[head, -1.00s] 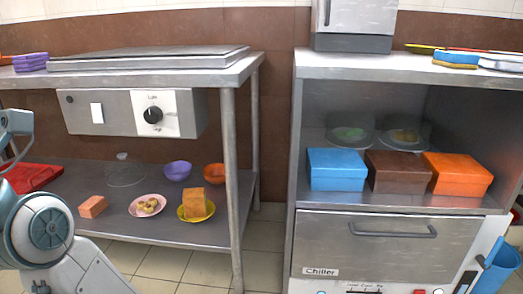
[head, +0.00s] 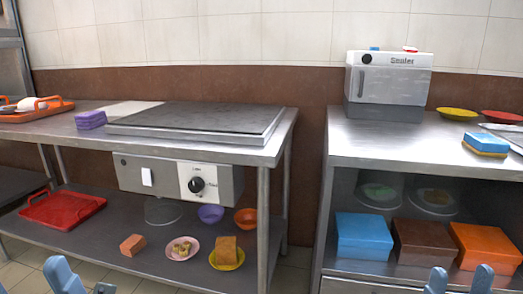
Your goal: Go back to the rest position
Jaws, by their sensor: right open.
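Blue parts of my left gripper (head: 82,281) show at the bottom left edge, in front of the lower shelf. Most of it is cut off by the frame, so I cannot tell its jaw state.
A steel table (head: 240,152) carries a flat griddle (head: 200,120). Its lower shelf (head: 110,245) holds a red tray (head: 62,208), bowls and plates. At right, a counter (head: 385,140) bears a sealer (head: 390,82); blue (head: 363,238), brown and orange boxes sit below.

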